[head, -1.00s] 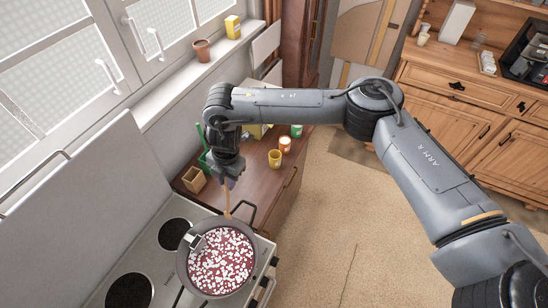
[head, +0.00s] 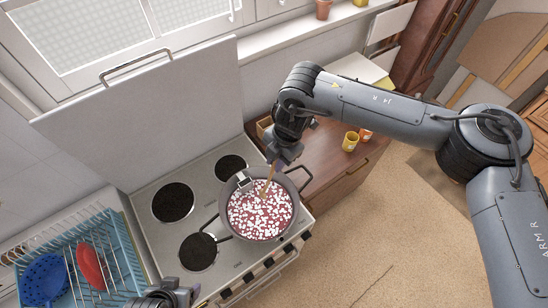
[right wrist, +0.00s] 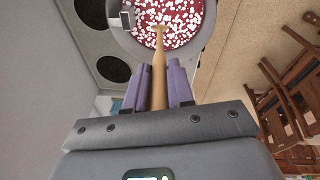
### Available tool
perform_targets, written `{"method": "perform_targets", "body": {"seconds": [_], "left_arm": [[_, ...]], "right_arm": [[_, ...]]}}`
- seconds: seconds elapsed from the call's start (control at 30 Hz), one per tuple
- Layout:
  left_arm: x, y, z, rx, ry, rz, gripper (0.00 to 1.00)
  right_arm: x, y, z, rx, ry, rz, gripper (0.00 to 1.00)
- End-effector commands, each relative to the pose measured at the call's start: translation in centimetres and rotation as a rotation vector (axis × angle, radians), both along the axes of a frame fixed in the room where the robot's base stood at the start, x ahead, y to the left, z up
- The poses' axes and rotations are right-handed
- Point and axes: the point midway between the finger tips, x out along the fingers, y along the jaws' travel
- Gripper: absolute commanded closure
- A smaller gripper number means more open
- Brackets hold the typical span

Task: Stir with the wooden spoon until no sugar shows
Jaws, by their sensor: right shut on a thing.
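A dark pot (head: 224,204) with two long handles stands on the stove. Its red contents (head: 262,212) are thickly dotted with white sugar pieces, also plain in the right wrist view (right wrist: 183,32). My right gripper (head: 277,163) is shut on the wooden spoon (head: 268,182), above the pot's far side. The spoon points down and its lower end is at the red contents; how deep it sits I cannot tell. In the right wrist view the spoon (right wrist: 159,68) runs between the purple fingers. Part of my left arm's dark end shows at the bottom edge; its fingers are hidden.
A small square metal piece (head: 243,181) sits at the pot's rim. Stove plates (head: 173,201) lie bare to the left. A blue dish rack (head: 75,268) is at lower left. The raised stove lid (head: 150,120) stands behind.

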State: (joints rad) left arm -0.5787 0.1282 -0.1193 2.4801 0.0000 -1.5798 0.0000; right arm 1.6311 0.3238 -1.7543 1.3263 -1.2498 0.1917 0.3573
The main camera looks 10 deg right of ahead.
Motion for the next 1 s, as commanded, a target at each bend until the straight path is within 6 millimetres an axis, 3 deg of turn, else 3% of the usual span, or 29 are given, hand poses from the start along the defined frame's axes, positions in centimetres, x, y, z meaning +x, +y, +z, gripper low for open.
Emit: {"method": "perform_targets", "body": {"seconds": [0.2,1.0], "left_arm": [[0.0,0.0,-1.7,-0.001,0.0,0.001,0.29],[-0.1,-0.3,-6.0,-0.01,0.002,0.006,0.29]], "right_arm": [[-0.1,-0.8,-2.4,0.0,0.001,0.0,1.0],[0.1,0.9,-9.8,0.001,0.0,0.0,1.0]]}}
